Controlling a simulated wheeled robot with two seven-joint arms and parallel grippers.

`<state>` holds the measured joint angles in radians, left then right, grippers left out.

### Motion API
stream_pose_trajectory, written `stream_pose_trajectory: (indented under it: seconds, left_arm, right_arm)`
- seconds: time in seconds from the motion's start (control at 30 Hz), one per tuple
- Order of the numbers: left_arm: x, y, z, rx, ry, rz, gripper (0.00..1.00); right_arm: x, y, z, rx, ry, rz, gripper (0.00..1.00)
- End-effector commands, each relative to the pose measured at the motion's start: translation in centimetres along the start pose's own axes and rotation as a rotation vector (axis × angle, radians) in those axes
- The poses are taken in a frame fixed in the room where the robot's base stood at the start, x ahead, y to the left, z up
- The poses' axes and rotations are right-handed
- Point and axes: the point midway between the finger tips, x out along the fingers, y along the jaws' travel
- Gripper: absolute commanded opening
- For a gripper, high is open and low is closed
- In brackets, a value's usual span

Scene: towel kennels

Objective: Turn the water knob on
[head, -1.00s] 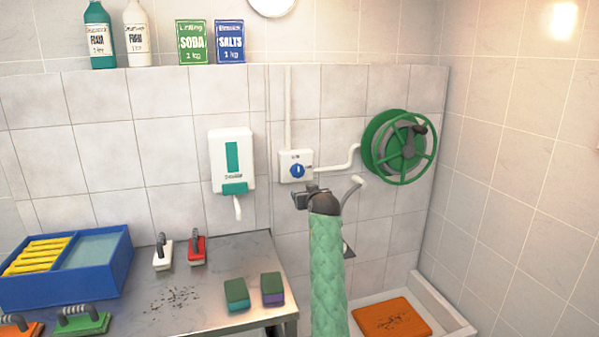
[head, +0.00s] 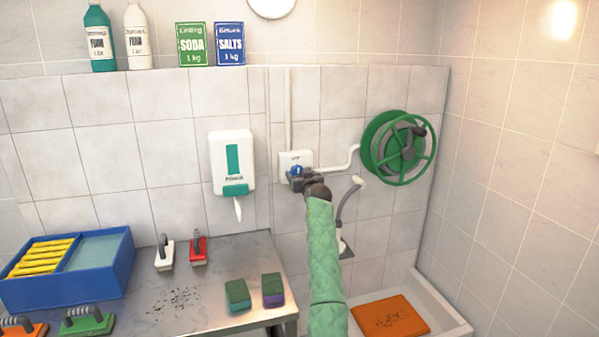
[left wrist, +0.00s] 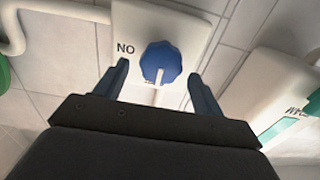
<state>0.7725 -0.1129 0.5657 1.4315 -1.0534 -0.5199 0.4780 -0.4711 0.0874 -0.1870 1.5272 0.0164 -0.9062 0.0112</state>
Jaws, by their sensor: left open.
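The blue water knob (head: 296,170) sits on a white wall box (head: 284,159) in the head view, with a white pipe running from the box toward the hose reel. My left gripper (head: 294,176) is at the knob, and its jaws partly cover the lower part of it. In the left wrist view the blue knob (left wrist: 161,62) with its white pointer mark lies between the two fingertips of my open left gripper (left wrist: 158,75). There is a gap on both sides of the knob. The letters "NO" show beside it on the plate. My right gripper is not in view.
A white soap dispenser (head: 232,160) hangs left of the box. A green hose reel (head: 399,147) is on the wall to the right. A steel table (head: 215,265) with brushes, sponges and a blue bin (head: 70,285) stands below left.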

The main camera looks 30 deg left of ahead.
Motion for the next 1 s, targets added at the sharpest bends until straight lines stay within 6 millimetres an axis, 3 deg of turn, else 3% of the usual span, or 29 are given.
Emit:
stream_pose_trajectory:
  seconds: [0.2, 0.5, 0.73, 1.0]
  left_arm:
    - [1.2, 0.0, 0.0, 0.001, -0.001, 0.000, 0.69]
    - [1.4, 0.0, 0.1, 0.000, -0.001, 0.000, 0.69]
    - [1.4, 0.0, 0.1, 0.000, -0.001, 0.000, 0.25]
    - [1.4, 0.0, 0.1, 0.022, -0.001, 0.000, 0.25]
  right_arm:
    - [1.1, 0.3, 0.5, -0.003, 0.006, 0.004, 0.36]
    - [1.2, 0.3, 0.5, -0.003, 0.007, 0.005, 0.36]
    - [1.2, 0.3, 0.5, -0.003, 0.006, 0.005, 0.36]
    - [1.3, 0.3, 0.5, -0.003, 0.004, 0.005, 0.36]
